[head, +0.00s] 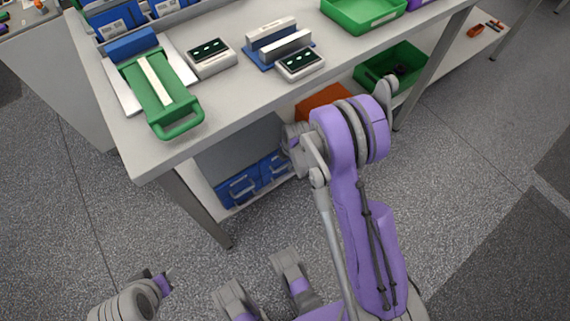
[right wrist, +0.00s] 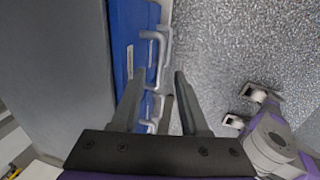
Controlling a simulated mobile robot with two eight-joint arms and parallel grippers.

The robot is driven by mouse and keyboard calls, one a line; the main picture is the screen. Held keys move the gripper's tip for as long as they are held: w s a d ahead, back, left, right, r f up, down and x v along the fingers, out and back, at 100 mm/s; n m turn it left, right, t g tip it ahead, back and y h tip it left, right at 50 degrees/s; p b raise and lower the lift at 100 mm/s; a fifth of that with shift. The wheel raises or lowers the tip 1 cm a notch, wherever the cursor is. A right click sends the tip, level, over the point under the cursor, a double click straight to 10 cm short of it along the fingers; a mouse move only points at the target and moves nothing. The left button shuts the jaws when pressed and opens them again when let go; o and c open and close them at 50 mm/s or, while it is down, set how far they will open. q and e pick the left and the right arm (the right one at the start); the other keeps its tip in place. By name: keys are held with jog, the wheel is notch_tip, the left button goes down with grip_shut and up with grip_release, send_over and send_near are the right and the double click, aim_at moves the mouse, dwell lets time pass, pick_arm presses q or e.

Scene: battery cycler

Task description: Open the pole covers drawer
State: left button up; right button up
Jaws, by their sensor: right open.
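Two blue drawers sit side by side in the grey cabinet under the bench, a left one (head: 240,190) and a right one (head: 277,167), each with a light grey bar handle. Their labels are too small to read, so I cannot tell which holds pole covers. In the right wrist view, a blue drawer front (right wrist: 122,45) runs down the picture with grey handles (right wrist: 160,50) standing out from it. My right gripper (right wrist: 159,78) is open, its fingers reaching over the handle area; contact is unclear. My left gripper (head: 168,277) is low at left, away from the drawers, its jaws unclear.
The bench top (head: 235,105) above the drawers holds a green-handled tray (head: 160,90) and two small meters. A bench leg (head: 205,208) stands left of the drawers. A green bin (head: 385,72) is on the lower shelf. Floor in front is clear.

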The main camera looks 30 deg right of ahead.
aim_at(285, 166)
jog(key=shift+w+f+b, duration=0.2)
jog(key=shift+f, duration=0.75)
jog(key=shift+w+f+b, duration=0.15)
jog(key=shift+f+b, duration=0.05)
jog(key=shift+f, duration=0.75)
grip_shut()
